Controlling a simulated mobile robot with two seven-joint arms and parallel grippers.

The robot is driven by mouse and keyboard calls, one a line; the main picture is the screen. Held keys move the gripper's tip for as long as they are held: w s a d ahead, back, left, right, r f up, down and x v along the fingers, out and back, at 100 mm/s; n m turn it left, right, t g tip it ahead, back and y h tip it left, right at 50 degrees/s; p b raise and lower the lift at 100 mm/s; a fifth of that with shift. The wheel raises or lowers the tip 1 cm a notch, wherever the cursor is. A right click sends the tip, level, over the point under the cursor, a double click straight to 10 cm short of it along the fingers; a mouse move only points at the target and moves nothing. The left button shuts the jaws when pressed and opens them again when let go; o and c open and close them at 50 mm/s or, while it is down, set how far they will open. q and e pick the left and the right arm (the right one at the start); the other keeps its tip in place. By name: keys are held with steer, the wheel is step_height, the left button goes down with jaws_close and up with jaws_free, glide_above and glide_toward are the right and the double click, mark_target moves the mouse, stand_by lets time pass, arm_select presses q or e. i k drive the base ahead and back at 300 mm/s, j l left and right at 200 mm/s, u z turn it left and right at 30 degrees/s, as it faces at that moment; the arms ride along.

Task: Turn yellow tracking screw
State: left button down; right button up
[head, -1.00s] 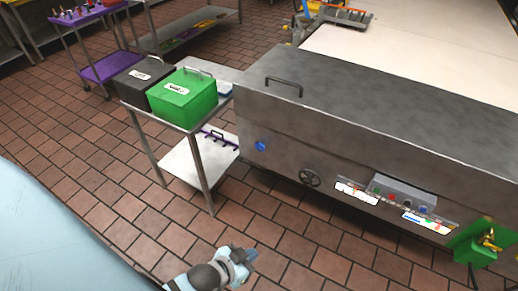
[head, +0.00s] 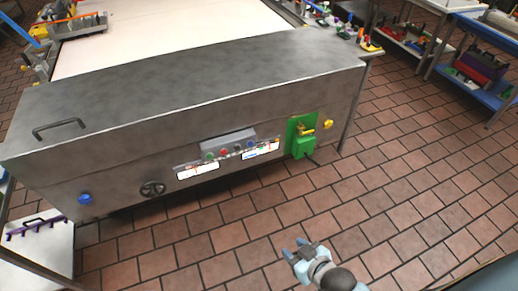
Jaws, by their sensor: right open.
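A round yellow knob (head: 328,124), which looks like the yellow tracking screw, is on the right end of the steel machine's front panel (head: 120,181). It is just right of a green box (head: 303,145) with a yellow handle (head: 306,131). My right gripper (head: 293,248) is open and empty at the bottom centre, over the tiled floor. It is in front of the machine, below the knob and a little left of it, well apart from it. My left gripper is out of view.
The panel also has a blue knob (head: 85,198), a black handwheel (head: 152,189) and a control box (head: 228,143) with coloured buttons. A small steel table (head: 40,245) stands at the left. A blue shelf (head: 480,98) stands far right. The floor right of the machine is clear.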

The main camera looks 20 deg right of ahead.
mark_target(328, 124)
steer(key=z, duration=1.25)
steer(key=i+l+z, duration=0.1)
steer(key=i+l, duration=0.25)
steer(key=l, duration=0.15)
steer(key=i+l+z, duration=0.1)
steer(key=i+l, duration=0.5)
steer(key=i, duration=0.15)
steer(key=i+l+z, duration=0.1)
steer(key=i, duration=0.25)
steer(key=l, duration=0.1)
